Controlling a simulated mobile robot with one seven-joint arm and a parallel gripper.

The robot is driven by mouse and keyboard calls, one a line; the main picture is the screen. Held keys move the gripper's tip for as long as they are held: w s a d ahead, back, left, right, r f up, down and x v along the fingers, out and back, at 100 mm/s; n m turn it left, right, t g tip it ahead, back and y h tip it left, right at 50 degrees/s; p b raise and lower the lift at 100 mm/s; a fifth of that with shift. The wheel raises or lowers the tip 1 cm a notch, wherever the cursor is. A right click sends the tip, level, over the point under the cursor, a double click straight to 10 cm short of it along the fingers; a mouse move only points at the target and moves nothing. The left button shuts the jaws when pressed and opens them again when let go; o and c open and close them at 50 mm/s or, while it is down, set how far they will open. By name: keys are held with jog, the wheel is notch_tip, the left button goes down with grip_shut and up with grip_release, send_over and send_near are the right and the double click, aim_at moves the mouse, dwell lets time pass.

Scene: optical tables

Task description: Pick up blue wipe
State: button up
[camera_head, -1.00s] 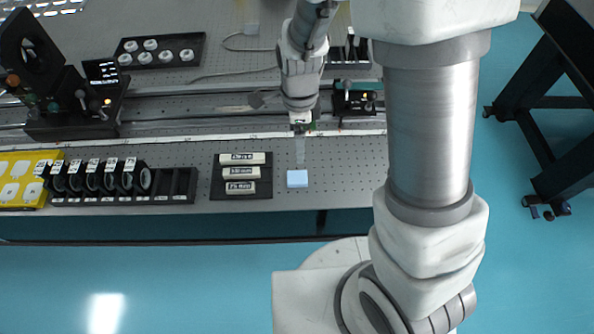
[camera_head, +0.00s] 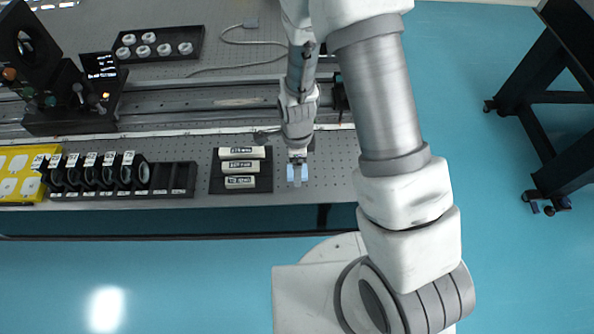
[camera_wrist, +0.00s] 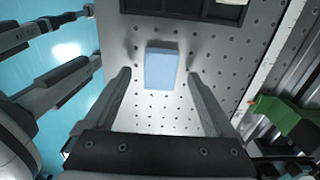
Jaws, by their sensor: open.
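The blue wipe (camera_head: 291,174) is a small light-blue block on the perforated optical table, just right of the black tray of labelled white cylinders. In the head view my gripper (camera_head: 298,176) is over it and hides part of it. In the wrist view the blue wipe (camera_wrist: 161,68) lies flat beyond my fingertips, a little left of the midline between them. My gripper (camera_wrist: 158,74) is open and empty, its two fingers wide apart. I cannot tell the exact height of the fingers above the table.
A black tray (camera_head: 264,184) with several white cylinders stands close left of the wipe. A black rack (camera_head: 178,192) of round optics and a yellow case (camera_head: 18,196) are farther left. The table's front edge is just below the wipe. A green part (camera_wrist: 285,120) shows in the wrist view.

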jog(key=shift+f, duration=0.9)
jog(key=c, duration=1.4)
jog(key=shift+r, duration=0.15)
jog(key=shift+r, duration=0.5)
jog(key=r, duration=0.3)
jog(key=shift+s+d+r, duration=0.15)
jog(key=shift+d+r, duration=0.1)
jog(key=shift+d, duration=0.15)
jog(key=s+d+r, duration=0.5)
jog(key=d+r, duration=0.1)
jog(key=d, duration=0.3)
jog(key=shift+d+r, duration=0.15)
jog(key=shift+d, duration=0.15)
